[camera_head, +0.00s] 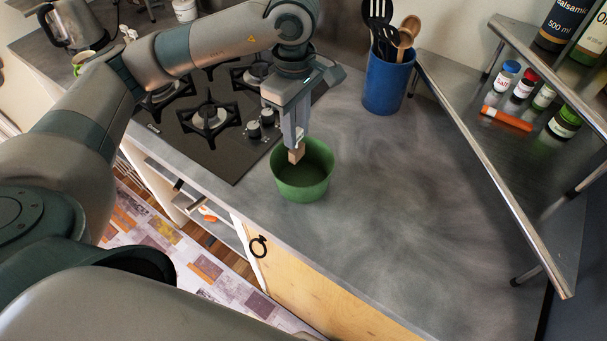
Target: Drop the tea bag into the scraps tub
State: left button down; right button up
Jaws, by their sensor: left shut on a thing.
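The scraps tub appears to be the round green tub (303,188) on the grey counter, right of the hob. A small brown thing, seemingly the tea bag (296,155), is between the fingertips of my left gripper (295,146). The gripper points down over the tub's opening and is shut on the tea bag. The tea bag shows against the inside of the tub; I cannot tell how far it is above the bottom. My right gripper is not in view.
A blue utensil holder (387,83) stands behind the tub to the right. A metal shelf (505,165) with spice jars and bottles stands at the right. The black gas hob (205,120) is left of the tub. The counter (400,220) right of the tub is clear.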

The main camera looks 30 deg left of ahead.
pick_arm(q)
jog(key=shift+f, duration=0.3)
jog(key=c, duration=1.4)
grip_release()
jog(key=shift+o, duration=0.2)
jog(key=shift+r, duration=0.1)
jog(key=shift+r, duration=0.45)
notch_tip(320, 180, up, 16)
jog(key=b, duration=0.3)
jog(key=shift+r, duration=0.15)
